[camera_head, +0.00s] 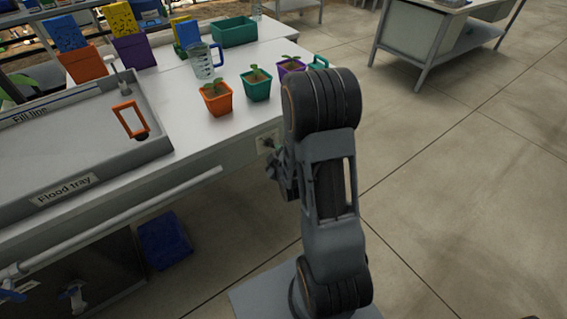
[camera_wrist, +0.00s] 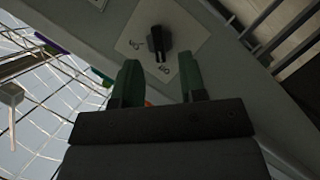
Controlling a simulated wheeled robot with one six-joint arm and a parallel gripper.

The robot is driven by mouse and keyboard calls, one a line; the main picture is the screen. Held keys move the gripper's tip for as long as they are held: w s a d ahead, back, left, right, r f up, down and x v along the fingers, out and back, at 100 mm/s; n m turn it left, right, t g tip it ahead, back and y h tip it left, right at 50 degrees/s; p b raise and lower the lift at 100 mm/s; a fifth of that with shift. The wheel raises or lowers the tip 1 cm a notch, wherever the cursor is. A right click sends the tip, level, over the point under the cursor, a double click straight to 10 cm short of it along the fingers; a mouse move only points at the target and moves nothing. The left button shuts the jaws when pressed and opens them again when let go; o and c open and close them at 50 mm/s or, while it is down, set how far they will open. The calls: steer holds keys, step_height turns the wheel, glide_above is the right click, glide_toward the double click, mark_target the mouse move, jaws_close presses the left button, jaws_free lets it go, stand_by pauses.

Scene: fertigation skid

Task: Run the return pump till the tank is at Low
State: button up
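A black rotary knob (camera_wrist: 157,42) sits on a pale plate (camera_wrist: 186,42) with small labels either side, too blurred to read surely. The plate also shows on the bench's front edge in the head view (camera_head: 267,141). My gripper (camera_wrist: 160,72) is open and empty, its two green fingers pointing at the plate. The knob appears just beyond the fingertips, roughly midway between them; I see no contact. In the head view my arm partly hides the gripper beside the bench edge. The flood tray (camera_head: 62,190) lies on the bench at left.
Potted seedlings in orange (camera_head: 216,99), teal (camera_head: 256,84) and purple (camera_head: 290,66) pots stand near the bench edge, with a clear jug (camera_head: 205,60) behind. A pale pipe (camera_head: 125,215) runs along the bench front. A blue bin (camera_head: 165,240) is below.

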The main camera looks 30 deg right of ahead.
steer(key=p+v, duration=0.9)
steer(key=p, duration=0.5)
steer(key=shift+s+r, duration=0.25)
